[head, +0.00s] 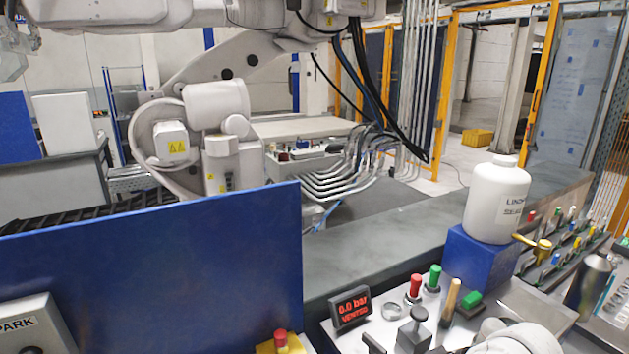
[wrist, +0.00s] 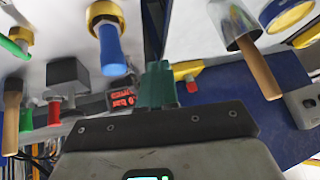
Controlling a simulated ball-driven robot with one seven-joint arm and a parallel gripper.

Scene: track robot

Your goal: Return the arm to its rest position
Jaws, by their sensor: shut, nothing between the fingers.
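In the wrist view my gripper (wrist: 158,88) shows as short dark-green fingers held together beyond a dark mounting plate. Nothing is seen between them. The fingers appear over the control panel and hide part of it. The head view does not show the gripper; a white rounded part of my arm (head: 515,340) shows at its bottom edge, over the panel.
A display (head: 352,308) reads 0.0 bar, vented. Near it stand a red handle (head: 415,287), a green handle (head: 434,277) and a wooden one (head: 451,300). A white bottle (head: 497,202) stands on a blue block (head: 478,262). A blue panel (head: 150,275) stands left.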

